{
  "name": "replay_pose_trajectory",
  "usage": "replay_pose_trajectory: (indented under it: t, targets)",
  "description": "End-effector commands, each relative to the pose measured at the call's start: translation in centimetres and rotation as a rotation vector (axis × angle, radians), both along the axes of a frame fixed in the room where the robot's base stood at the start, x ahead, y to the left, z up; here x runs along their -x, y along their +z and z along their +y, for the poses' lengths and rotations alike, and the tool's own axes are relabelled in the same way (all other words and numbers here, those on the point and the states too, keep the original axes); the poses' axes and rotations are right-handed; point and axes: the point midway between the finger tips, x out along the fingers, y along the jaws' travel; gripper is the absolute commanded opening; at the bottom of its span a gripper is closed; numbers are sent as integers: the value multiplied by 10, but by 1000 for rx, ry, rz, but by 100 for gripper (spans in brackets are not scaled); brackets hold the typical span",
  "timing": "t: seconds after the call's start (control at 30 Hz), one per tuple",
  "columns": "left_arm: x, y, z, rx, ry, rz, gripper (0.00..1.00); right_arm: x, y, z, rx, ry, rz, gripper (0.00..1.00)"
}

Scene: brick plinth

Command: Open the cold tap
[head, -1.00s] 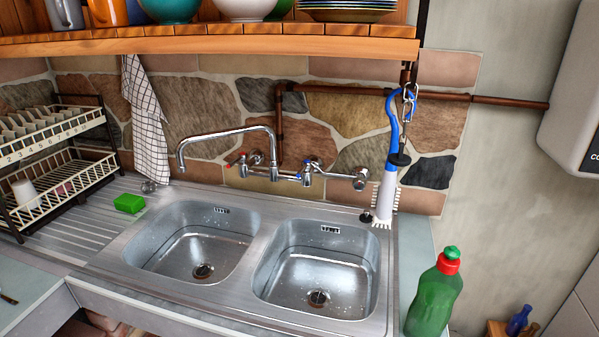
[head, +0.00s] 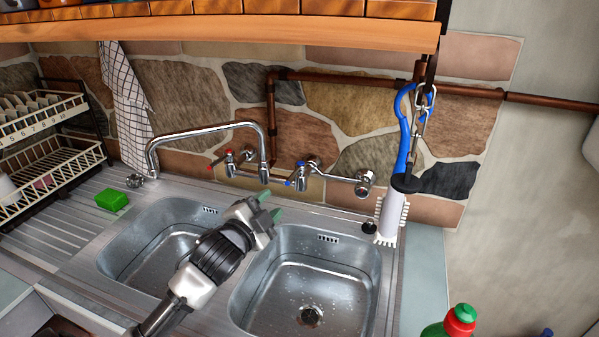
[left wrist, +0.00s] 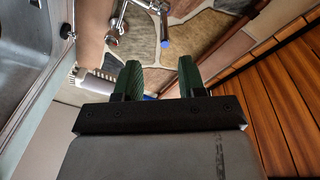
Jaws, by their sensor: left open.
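The cold tap (head: 301,172), chrome with blue marks, sits on the wall mixer to the right of the spout (head: 200,133). The hot tap (head: 228,160), with a red mark, is at its left. My left gripper (head: 270,205) is above the divider between the two sinks, in front of and below the mixer. It is open and empty, its green fingertips pointing toward the mixer and apart from it. In the left wrist view the open fingers (left wrist: 158,80) show with a blue-marked tap part (left wrist: 165,43) beyond them. My right gripper is not in view.
A wooden shelf (head: 240,35) overhangs the sink. A dish rack (head: 55,160), towel (head: 124,105) and green sponge (head: 112,200) are left.

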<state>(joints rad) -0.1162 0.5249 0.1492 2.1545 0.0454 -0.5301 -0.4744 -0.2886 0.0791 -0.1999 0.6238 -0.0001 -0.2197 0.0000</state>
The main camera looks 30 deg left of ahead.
Motion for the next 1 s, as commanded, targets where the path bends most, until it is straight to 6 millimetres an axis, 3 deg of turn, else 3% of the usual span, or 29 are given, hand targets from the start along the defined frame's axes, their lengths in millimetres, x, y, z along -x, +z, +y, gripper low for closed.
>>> replay_pose_trajectory:
  t: [0.17,0.43,0.6,0.8,1.0]
  targets:
    - [-22,5,3,-5,-1,-10,40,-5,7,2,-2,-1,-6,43]
    - [-74,4,7,-4,-2,-8,40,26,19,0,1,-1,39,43]
    - [-96,3,8,-4,-1,-7,40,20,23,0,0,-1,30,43]
    - [-105,1,9,-5,-2,-6,40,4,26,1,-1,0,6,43]
    - [-106,0,9,-5,-2,-6,40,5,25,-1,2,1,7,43]
